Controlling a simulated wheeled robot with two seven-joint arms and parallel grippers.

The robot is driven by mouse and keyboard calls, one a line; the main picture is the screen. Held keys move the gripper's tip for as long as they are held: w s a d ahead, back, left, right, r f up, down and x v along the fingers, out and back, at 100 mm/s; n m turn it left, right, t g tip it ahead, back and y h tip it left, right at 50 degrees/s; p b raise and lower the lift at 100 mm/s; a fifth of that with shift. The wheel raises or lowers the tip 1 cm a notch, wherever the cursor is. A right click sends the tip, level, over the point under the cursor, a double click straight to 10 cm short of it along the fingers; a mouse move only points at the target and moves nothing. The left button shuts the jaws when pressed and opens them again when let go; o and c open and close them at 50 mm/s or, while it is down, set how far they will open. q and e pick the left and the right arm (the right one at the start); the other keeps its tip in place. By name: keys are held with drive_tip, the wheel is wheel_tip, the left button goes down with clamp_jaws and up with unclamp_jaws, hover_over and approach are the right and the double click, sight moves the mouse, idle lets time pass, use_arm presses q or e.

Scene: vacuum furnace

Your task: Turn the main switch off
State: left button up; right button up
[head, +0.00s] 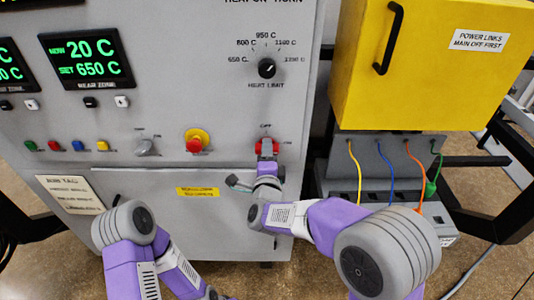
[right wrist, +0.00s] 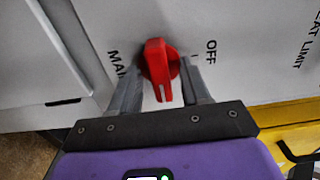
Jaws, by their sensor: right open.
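The main switch (head: 268,147) is a red rotary knob low on the grey furnace panel, under an OFF mark. In the right wrist view the red knob (right wrist: 158,62) shows close up, its raised grip pointing down toward my gripper's body. OFF is printed to its right and MAIN, partly covered, to its left. My right gripper (right wrist: 162,90) is open, with one finger on each side of the grip and gaps visible between. In the head view the right gripper (head: 267,163) partly covers the switch. My left arm bends out of the bottom edge; its gripper is out of view.
A red emergency button on a yellow base (head: 195,141) and a grey selector knob (head: 146,146) sit left of the switch. The heat limit dial (head: 267,68) is above. A yellow power links box (head: 425,65) with coloured cables below stands to the right.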

drive_tip(key=shift+c, duration=0.2)
clamp_jaws()
drive_tip(key=shift+n, duration=0.3)
drive_tip(key=n+p, duration=0.2)
drive_tip(key=n, duration=1.5)
drive_tip(key=shift+r, duration=0.2)
drive_tip(key=shift+n+p, duration=0.3)
